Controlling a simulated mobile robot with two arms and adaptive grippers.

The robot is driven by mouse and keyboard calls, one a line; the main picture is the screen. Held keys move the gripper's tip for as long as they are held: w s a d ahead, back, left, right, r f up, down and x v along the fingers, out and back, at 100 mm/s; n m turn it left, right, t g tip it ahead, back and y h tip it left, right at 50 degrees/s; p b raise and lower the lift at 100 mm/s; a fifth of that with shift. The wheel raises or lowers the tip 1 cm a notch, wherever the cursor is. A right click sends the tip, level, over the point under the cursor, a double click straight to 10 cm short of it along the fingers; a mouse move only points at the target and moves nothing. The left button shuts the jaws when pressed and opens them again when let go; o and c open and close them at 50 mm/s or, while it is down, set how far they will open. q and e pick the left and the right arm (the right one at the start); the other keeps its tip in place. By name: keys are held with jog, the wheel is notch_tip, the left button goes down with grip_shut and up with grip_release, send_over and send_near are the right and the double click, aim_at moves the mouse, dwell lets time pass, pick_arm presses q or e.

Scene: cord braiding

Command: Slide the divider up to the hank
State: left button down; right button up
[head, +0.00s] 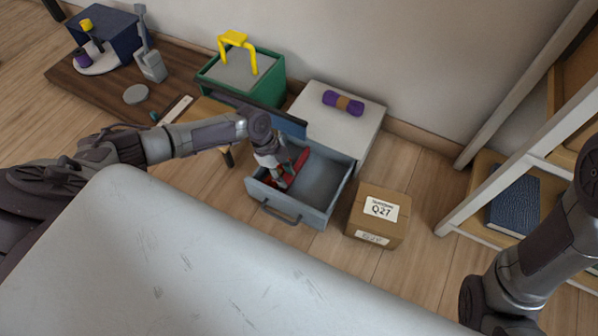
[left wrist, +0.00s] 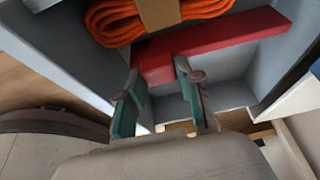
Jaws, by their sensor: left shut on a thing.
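The red divider (left wrist: 232,32) stands across the inside of the open grey drawer (head: 335,193); it also shows in the head view (head: 301,162). The orange hank (left wrist: 112,22) with a pale band lies in the drawer close alongside the divider. Whether they touch I cannot tell. My left gripper (left wrist: 160,98) reaches down into the drawer and is shut on the divider, with a teal-padded finger on each side of it. In the head view my left gripper (head: 280,176) hides part of the divider and hank. My right gripper is out of view; only its arm shows.
The drawer belongs to a white cabinet with a purple hank (head: 343,103) on top. A cardboard box (head: 377,216) stands right of the drawer. A green bin (head: 270,88) stands behind left. A shelf with a blue book (head: 515,207) stands at right.

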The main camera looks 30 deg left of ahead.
pick_arm(q)
jog(key=c, duration=0.7)
grip_release()
jog(key=shift+c, duration=0.2)
jog(key=shift+a, duration=0.1)
jog(key=v, duration=1.2)
